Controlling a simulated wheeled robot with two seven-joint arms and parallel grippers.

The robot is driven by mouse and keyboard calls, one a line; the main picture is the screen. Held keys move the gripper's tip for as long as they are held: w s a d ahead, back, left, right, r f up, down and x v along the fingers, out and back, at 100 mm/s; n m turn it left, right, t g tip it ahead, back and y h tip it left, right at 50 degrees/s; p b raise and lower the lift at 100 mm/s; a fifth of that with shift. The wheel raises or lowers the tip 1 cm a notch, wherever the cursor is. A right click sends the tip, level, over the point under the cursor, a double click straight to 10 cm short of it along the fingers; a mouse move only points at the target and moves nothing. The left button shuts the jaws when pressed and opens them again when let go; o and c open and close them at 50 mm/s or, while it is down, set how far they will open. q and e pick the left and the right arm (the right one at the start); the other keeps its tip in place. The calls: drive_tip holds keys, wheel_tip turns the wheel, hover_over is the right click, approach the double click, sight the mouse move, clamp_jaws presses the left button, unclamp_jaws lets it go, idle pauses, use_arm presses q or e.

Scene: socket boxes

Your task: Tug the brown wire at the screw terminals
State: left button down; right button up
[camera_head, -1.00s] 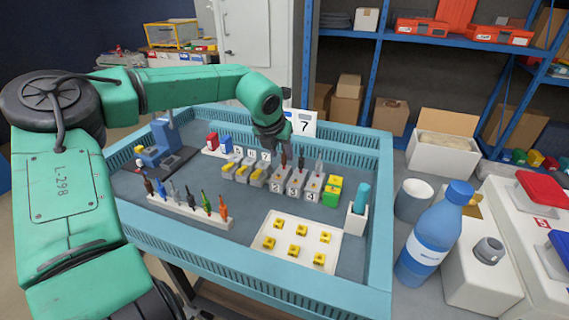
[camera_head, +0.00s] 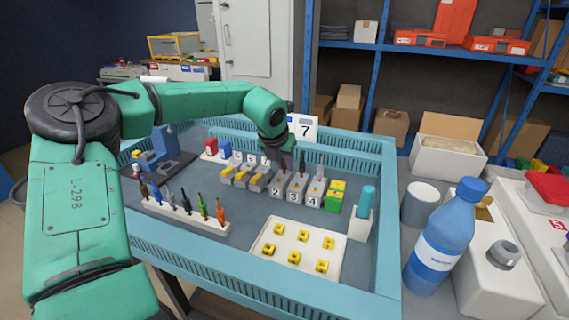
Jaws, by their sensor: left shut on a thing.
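My left gripper (camera_head: 286,161) reaches in from the left, pointing down over the row of grey screw terminals (camera_head: 296,188) numbered 2, 3 and 4. It is shut at the top of the leftmost of these blocks, on what appears to be the brown wire; the fingers hide most of it and the wire is too small to make out. Thin dark wire ends stand up from the neighbouring blocks. A green and yellow block (camera_head: 333,196) closes the row on the right. My right gripper is out of view.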

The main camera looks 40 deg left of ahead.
use_arm(q)
drive_tip(key=shift+r+b, duration=0.25)
drive_tip(key=shift+b, duration=0.2)
idle(1.3)
drive_tip(key=shift+f+b, duration=0.3)
drive_tip(key=shift+b, duration=0.05)
idle(0.5)
drive_tip(key=shift+c, duration=1.6)
unclamp_jaws()
drive_tip(key=shift+r, duration=0.15)
wheel_tip(320, 180, up, 8)
drive_tip(key=p, duration=0.5)
drive_tip(key=shift+f, duration=0.3)
